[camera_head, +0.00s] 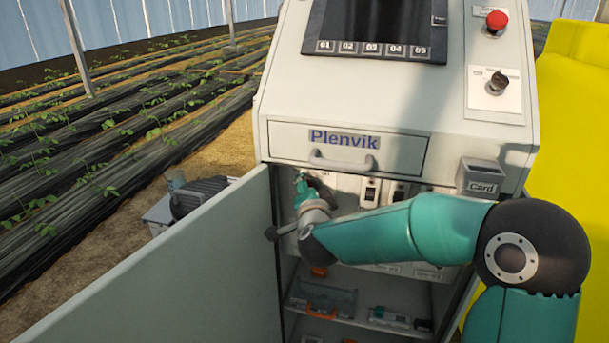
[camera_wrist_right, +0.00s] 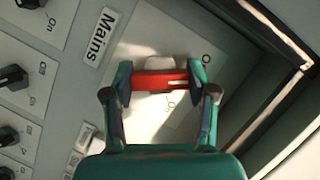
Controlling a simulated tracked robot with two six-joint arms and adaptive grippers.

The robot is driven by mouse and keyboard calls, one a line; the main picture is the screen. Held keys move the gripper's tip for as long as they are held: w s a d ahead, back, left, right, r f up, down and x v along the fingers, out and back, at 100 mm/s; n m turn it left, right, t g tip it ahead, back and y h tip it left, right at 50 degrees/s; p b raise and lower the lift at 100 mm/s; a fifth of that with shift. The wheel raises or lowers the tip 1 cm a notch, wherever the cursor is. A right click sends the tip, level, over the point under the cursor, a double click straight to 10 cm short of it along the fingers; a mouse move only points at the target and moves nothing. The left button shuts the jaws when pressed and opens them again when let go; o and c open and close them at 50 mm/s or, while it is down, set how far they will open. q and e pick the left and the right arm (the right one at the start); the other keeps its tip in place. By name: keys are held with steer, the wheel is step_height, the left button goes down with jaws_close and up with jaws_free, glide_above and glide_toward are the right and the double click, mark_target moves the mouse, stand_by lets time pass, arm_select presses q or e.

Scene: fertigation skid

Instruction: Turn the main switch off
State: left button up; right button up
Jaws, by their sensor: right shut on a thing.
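The main switch has a red handle (camera_wrist_right: 160,80) on a pale plate beside a "Mains" label (camera_wrist_right: 108,38) in the right wrist view. My right gripper (camera_wrist_right: 162,78) is shut on the handle, one teal finger at each end. The handle lies level across that picture, at a slant to the plate. Small position marks show at the plate's upper right and below the handle, too blurred to read surely. In the head view, my right gripper (camera_head: 303,187) reaches into the open cabinet's upper left; the handle is hidden there. My left gripper is not in view.
The cabinet door (camera_head: 170,275) stands open at the left. Several black knobs (camera_wrist_right: 12,77) sit left of the main switch in the wrist view. A drawer with a handle (camera_head: 343,162) is above the opening. A card holder (camera_head: 482,187) is at the right.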

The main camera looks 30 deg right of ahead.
steer(key=shift+d+r+n+g+p, duration=0.2)
steer(key=shift+n+g+p, duration=0.4)
steer(key=shift+p, duration=0.65)
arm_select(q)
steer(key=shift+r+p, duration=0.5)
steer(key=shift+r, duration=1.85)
arm_select(e)
steer(key=shift+f+n, duration=0.1)
steer(key=shift+n, duration=0.3)
steer(key=o, duration=1.2)
steer(key=shift+f, duration=0.15)
steer(key=shift+c, duration=0.2)
steer(key=shift+a, duration=0.1)
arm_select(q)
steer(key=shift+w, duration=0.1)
arm_select(e)
steer(key=v, duration=1.2)
